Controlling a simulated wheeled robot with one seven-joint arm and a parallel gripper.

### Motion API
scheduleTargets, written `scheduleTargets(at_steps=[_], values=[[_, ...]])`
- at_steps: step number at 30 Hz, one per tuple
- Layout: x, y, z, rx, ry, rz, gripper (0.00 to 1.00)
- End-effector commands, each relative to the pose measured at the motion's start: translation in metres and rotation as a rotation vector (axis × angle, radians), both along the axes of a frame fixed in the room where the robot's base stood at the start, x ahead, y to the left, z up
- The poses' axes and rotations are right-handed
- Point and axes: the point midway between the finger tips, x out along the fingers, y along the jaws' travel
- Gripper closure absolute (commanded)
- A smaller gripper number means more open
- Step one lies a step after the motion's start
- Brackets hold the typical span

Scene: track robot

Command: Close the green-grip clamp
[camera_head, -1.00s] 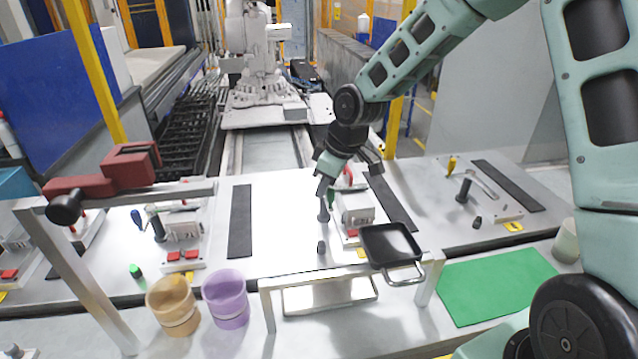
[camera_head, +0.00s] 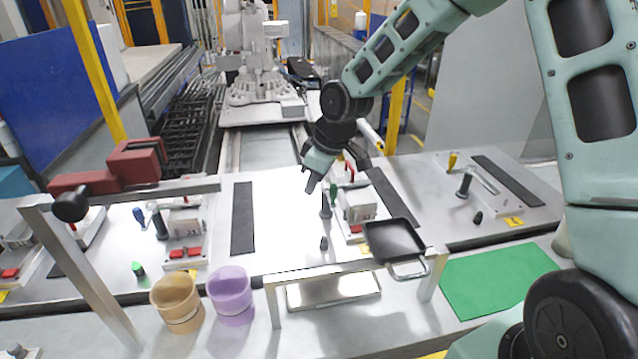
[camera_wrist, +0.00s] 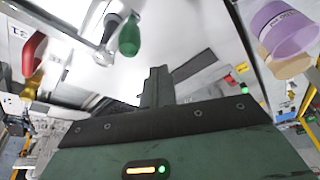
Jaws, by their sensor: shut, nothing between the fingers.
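The green-grip clamp's green handle (camera_head: 334,194) stands roughly upright on the middle fixture in the head view, beside a grey block. In the wrist view the green grip (camera_wrist: 129,36) shows at the upper left, next to a black-tipped metal spindle (camera_wrist: 110,25). My gripper (camera_head: 310,184) is shut and empty, up and to the left of the green grip in the head view. In the wrist view my closed fingers (camera_wrist: 157,84) are apart from the grip, which lies above and left of them. The clamp's base is partly hidden in the wrist view.
A purple cup (camera_head: 230,291) and a tan cup (camera_head: 176,300) stand at front left. A blue-handled clamp (camera_head: 139,215) stands left, a yellow-handled one (camera_head: 453,161) right. A red handle (camera_head: 349,160) rises behind my gripper.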

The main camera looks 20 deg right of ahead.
Motion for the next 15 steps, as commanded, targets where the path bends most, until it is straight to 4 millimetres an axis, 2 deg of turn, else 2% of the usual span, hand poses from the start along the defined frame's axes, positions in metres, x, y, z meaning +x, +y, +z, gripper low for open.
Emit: scheduleTargets(at_steps=[1,2,15], values=[[0.002,0.005,-0.001,0.000,-0.001,0.003,1.00],[0.003,0.003,0.004,0.000,-0.005,-0.002,1.00],[-0.007,-0.022,0.078,0.000,-0.005,-0.004,1.00]])
